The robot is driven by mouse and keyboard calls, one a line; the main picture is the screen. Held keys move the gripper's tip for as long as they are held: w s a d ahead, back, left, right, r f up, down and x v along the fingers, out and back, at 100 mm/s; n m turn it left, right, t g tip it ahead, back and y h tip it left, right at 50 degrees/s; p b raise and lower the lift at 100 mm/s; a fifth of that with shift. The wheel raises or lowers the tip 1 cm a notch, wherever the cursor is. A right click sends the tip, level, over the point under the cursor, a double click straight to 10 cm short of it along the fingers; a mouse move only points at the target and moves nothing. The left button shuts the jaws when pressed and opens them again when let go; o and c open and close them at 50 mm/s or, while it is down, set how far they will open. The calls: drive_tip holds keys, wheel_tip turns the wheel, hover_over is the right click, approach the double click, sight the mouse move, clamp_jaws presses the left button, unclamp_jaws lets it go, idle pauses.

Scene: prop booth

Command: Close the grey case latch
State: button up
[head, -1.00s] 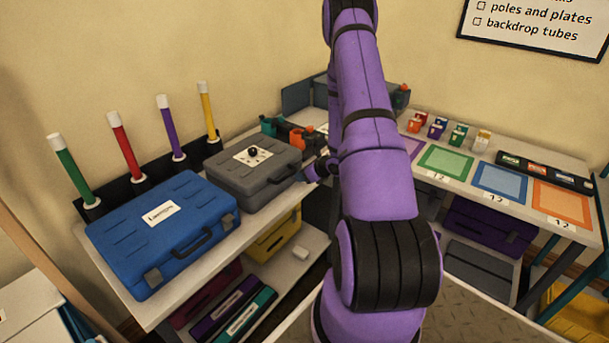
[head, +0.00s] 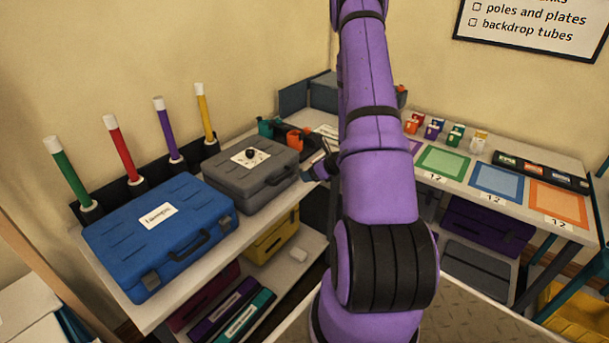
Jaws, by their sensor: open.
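The grey case (head: 240,190) lies lid down on the white shelf top, with a white label and a small black knob on its lid. Its handle is on the front side. Its latches are too small and dark to tell whether open or shut. My gripper (head: 316,172) is open and beside the right end of the grey case, partly hidden by my purple arm. I cannot tell whether it touches the case.
A blue case (head: 160,228) lies just left of the grey case. Coloured tubes (head: 118,147) stand in a black rack behind. Orange and teal clamps (head: 296,138) lie behind the grey case. Bins and cases fill the shelf below. A second table (head: 470,205) stands right.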

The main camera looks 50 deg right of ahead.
drive_tip(key=shift+v, duration=2.6)
drive_tip(key=s+f+t, duration=0.4)
drive_tip(key=f+t, duration=0.3)
drive_tip(key=t, duration=0.1)
drive_tip(key=w, duration=1.1)
drive_tip(key=shift+a+r, duration=0.15)
drive_tip(key=shift+a, duration=0.1)
drive_tip(key=shift+c, duration=0.3)
